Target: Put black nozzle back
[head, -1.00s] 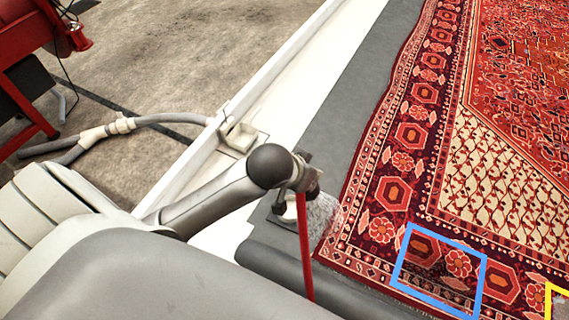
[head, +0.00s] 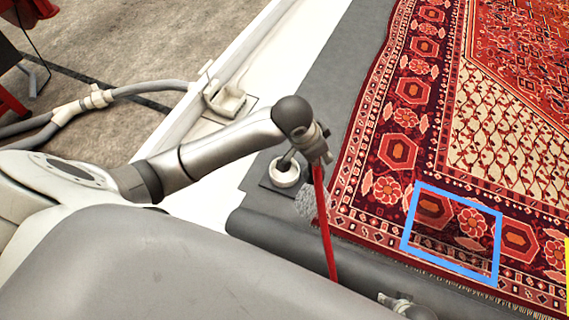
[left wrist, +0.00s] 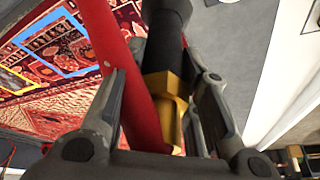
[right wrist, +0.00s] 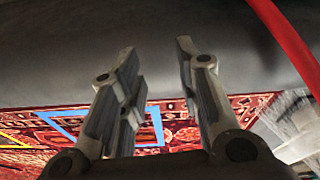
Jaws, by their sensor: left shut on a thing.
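The black nozzle (left wrist: 163,45) has a brass collar (left wrist: 166,88) and sits between the fingers of my left gripper (left wrist: 163,100), which is shut on it. In the head view my left gripper (head: 318,148) is over the grey border beside the rug. The nozzle's dark end slants down-left, over or into a white round holder (head: 284,176) on a dark square plate; I cannot tell whether it touches. A red hose (head: 324,225) hangs from the gripper. My right gripper (right wrist: 155,58) is open and empty in its wrist view.
A patterned red rug (head: 400,120) lies to the right, with a blue frame (head: 408,222) and a yellow frame (head: 567,280) on it. A grey-white speckled patch (head: 312,205) shows by its edge. A grey hose (head: 150,88) lies beyond the white ledge (head: 312,55).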

